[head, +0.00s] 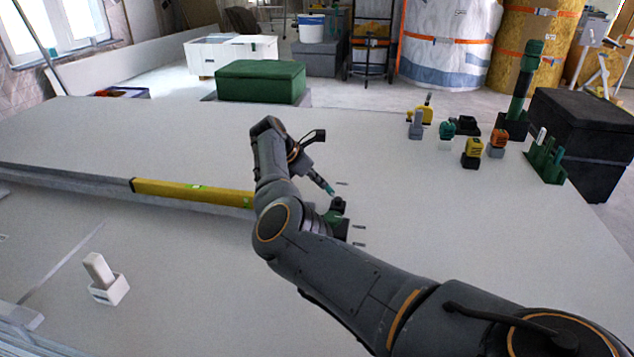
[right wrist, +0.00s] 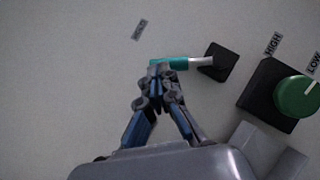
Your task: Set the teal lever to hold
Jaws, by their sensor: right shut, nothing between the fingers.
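The teal lever (right wrist: 172,64) lies sideways in the right wrist view, its pale shaft running right to a black base (right wrist: 219,62). In the head view the lever's teal end (head: 330,191) shows small near the fingertips. My right gripper (right wrist: 161,76) is shut and empty, its fingertips at the teal end, seeming to touch or overlap it; I cannot tell which. In the head view my right gripper (head: 321,181) points down at the panel. A small label (right wrist: 139,29), blurred, sits up and left of the lever. My left gripper is not in view.
A green knob (right wrist: 297,97) on a black base, labelled HIGH and LOW, stands close right of the lever. A yellow level (head: 193,192) lies left of my arm. A white block holder (head: 109,289) stands front left. Several small tools, including a yellow one (head: 473,152), stand back right.

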